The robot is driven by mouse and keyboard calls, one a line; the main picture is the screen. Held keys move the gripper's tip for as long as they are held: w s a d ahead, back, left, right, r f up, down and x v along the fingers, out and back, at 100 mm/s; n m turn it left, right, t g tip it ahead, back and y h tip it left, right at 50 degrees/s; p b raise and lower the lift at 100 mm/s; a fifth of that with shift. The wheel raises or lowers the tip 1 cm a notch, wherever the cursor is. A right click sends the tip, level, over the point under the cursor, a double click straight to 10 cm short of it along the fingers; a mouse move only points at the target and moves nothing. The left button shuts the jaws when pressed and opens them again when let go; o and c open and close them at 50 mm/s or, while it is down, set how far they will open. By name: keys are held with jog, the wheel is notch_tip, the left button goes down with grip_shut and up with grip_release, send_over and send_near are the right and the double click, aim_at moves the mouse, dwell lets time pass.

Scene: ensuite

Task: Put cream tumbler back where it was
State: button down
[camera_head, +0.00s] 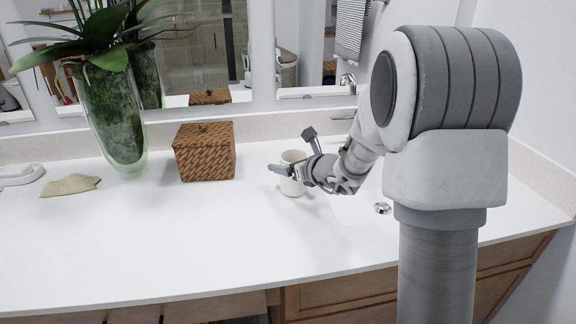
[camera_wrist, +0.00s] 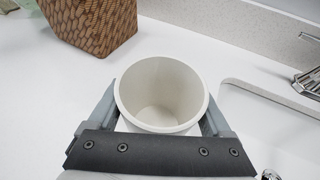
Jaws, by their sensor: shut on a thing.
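The cream tumbler (camera_head: 292,187) is upright and empty, over the white counter between the wicker box and the sink. In the wrist view the tumbler (camera_wrist: 160,92) sits between the two fingers, and I look down into its open mouth. My gripper (camera_head: 291,171) is shut on it, with a finger on each side; it also shows in the wrist view (camera_wrist: 160,120). I cannot tell for sure whether the tumbler's base touches the counter.
A brown wicker box (camera_head: 204,153) stands left of the tumbler. A glass vase with a plant (camera_head: 113,115) and a folded beige cloth (camera_head: 70,185) are farther left. The sink (camera_wrist: 262,118) lies right of the tumbler, with a faucet (camera_wrist: 308,82) behind. The front counter is clear.

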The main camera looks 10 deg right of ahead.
jog(key=shift+f, duration=0.2)
grip_release()
jog(key=shift+r, duration=0.1)
